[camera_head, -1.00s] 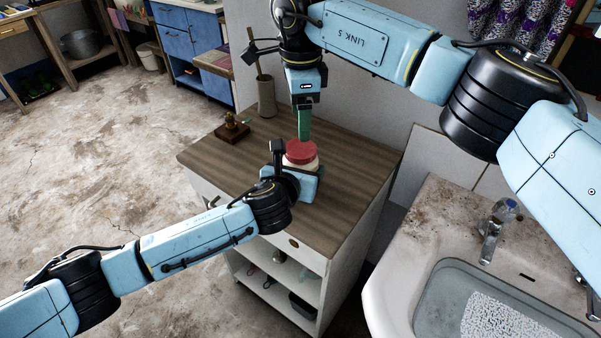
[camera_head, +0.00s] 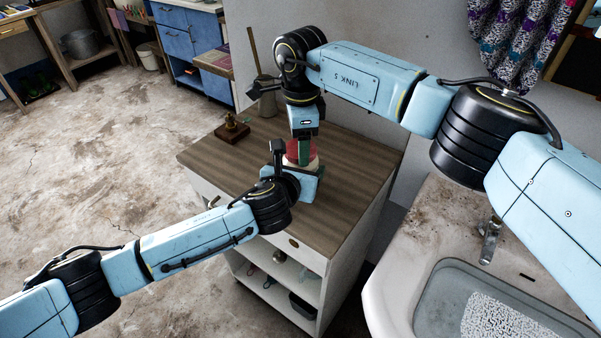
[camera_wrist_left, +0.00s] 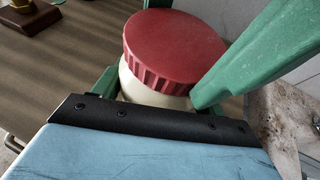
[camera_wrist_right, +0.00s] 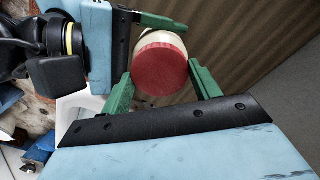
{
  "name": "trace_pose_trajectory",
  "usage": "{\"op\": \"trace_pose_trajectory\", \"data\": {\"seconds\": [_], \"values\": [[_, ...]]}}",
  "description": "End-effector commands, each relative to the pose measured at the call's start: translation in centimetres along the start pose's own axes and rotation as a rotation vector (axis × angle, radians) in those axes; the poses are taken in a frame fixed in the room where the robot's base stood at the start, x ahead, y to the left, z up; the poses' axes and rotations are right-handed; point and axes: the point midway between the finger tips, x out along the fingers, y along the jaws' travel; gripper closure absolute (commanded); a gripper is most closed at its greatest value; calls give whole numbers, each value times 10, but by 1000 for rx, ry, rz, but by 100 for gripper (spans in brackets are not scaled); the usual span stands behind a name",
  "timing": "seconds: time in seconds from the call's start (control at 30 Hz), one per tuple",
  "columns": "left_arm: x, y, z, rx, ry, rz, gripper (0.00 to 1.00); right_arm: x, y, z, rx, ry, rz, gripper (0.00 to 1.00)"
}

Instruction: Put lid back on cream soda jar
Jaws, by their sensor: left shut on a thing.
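The cream soda jar (camera_wrist_left: 150,88) is cream-coloured and stands upright on the wooden cabinet top. Its red ribbed lid (camera_wrist_left: 172,48) sits on its mouth and looks roughly level; I cannot tell how tightly it is seated. In the head view the lid (camera_head: 293,150) is partly covered by my right gripper. My left gripper (camera_head: 293,184) is shut on the jar's body from the front. My right gripper (camera_wrist_right: 160,72) points down from above, its green fingers apart on either side of the lid (camera_wrist_right: 160,66). Contact with the lid is unclear.
The cabinet top (camera_head: 350,172) has free room right of the jar. A small brown wooden object (camera_head: 231,128) and a grey vase-like container (camera_head: 264,103) stand toward the back left. A stone sink (camera_head: 385,275) with a tap (camera_head: 490,243) is at right.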

Motion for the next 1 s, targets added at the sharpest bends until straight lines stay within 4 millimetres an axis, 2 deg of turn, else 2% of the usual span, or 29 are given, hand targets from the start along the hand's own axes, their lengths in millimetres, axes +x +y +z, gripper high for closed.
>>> {"op": "trace_pose_trajectory", "data": {"seconds": [0.03,0.1,0.27,0.37,0.8,0.87,1.0], "values": [[0,0,-1,1,2,0,92,0,0,0,0,0,0,56],[0,0,-1,1,2,0,92,0,0,0,0,0,0,65],[0,0,-1,1,2,0,92,0,0,0,31,0,0,66],[0,0,-1,1,2,0,92,0,0,0,138,0,-1,66],[0,0,-1,1,2,1,92,0,0,0,929,-1,0,66],[0,0,-1,1,2,1,92,0,0,0,990,-2,0,66],[0,0,-1,1,2,1,92,0,0,0,981,-2,0,66]]}}
